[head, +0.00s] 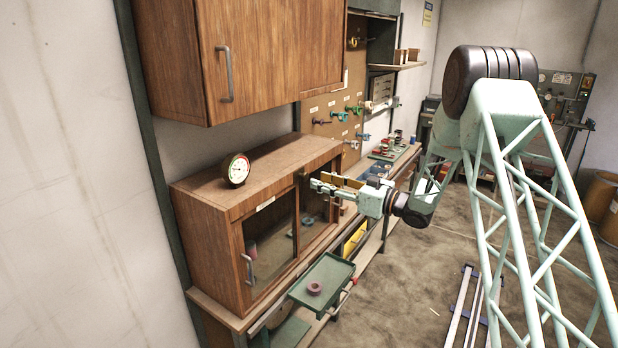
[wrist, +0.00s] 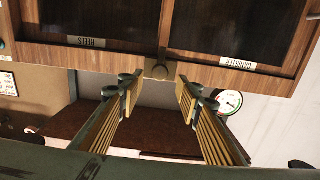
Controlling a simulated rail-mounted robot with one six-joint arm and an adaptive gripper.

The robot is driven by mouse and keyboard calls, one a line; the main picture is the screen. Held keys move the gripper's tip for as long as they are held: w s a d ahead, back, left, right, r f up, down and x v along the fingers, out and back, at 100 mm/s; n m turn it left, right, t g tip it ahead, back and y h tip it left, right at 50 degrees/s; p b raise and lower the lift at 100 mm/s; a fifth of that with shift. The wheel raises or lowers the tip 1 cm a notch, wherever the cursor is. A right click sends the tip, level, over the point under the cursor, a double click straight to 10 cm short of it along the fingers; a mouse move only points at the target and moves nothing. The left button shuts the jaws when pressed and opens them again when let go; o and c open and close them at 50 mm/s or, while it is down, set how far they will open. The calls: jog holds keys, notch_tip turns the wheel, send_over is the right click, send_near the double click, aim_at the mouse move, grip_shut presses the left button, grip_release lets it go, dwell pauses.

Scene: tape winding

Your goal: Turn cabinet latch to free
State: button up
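The wooden cabinet (head: 205,235) with glass-fronted doors stands on the bench at left in the head view. In the wrist view its doors appear upside down, and a small dark round latch (wrist: 158,69) sits at the frame between them. My gripper (wrist: 157,88) is open and empty, with one ribbed finger on each side of the latch's line. The fingertips are close to the latch; I cannot tell whether they touch it. In the head view my gripper (head: 318,184) is at the cabinet's upper front edge, and I cannot make out the latch clearly there.
A dial gauge (head: 236,169) stands on the cabinet top and also shows in the wrist view (wrist: 229,102). A green tray (head: 330,275) with a pink roll (head: 314,289) is in front of the cabinet. A wall cupboard (head: 270,50) hangs above.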

aim_at(307, 176)
jog(key=shift+x, duration=3)
jog(key=shift+c, duration=0.8)
jog(key=c, duration=0.7)
